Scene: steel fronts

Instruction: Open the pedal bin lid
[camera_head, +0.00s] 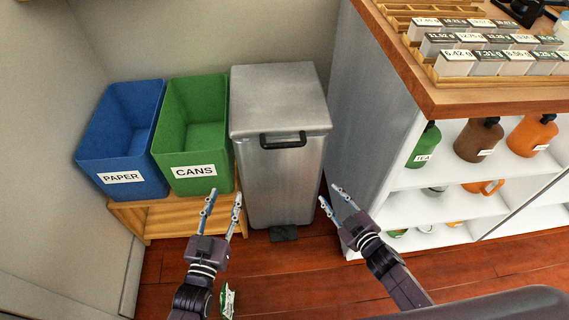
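The steel pedal bin (282,190) stands on the floor against the back wall, with its grey lid (279,98) shut. A black handle (283,140) sits at the lid's front edge. A dark pedal (284,233) shows at the bin's foot. My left gripper (225,205) is open and empty, in front of the green bin and left of the pedal bin. My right gripper (331,196) is open and empty, in front of the bin's right side. Neither gripper appears to touch the bin or its handle.
A blue PAPER bin (122,150) and a green CANS bin (193,150) stand on a low wooden stand (165,220) at left. A white shelf unit (400,205) with a wooden top closes the right side. A small green-white packet (227,300) lies on the wooden floor.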

